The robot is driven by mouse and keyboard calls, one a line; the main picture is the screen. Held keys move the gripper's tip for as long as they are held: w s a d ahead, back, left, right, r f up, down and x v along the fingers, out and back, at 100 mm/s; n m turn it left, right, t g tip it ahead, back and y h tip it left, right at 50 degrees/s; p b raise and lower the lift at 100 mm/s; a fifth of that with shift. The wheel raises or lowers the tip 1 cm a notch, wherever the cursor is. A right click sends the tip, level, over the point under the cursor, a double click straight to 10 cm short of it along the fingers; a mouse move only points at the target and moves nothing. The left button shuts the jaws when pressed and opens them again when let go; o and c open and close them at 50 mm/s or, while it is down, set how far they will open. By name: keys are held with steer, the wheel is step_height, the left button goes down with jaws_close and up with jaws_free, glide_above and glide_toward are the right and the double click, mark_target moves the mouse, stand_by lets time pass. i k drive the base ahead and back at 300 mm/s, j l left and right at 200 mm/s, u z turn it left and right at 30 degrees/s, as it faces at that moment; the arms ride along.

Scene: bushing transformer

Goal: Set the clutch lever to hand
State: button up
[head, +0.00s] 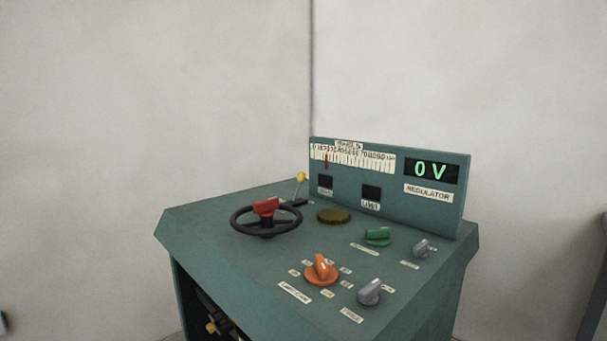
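A small lever with a yellow ball knob (301,176) stands at the back of the green console (215,222), just behind the black handwheel (240,230). It looks like the clutch lever, but I cannot read a label for it. My gripper is not in this view.
The handwheel has a red hub (266,206). An orange selector (320,270), a green knob (377,235) and two grey knobs are to the right. An upright panel (345,185) bears a scale and a display (431,171) reading 0 V. Walls stand behind.

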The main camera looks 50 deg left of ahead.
mark_target(302, 176)
steer(key=l+u, duration=0.1)
steer(key=u, duration=0.35)
steer(key=l+u, duration=0.15)
steer(key=u, duration=0.3)
steer(key=l+u, duration=0.1)
steer(key=u, duration=0.35)
steer(key=l+u, duration=0.1)
steer(key=u, duration=0.35)
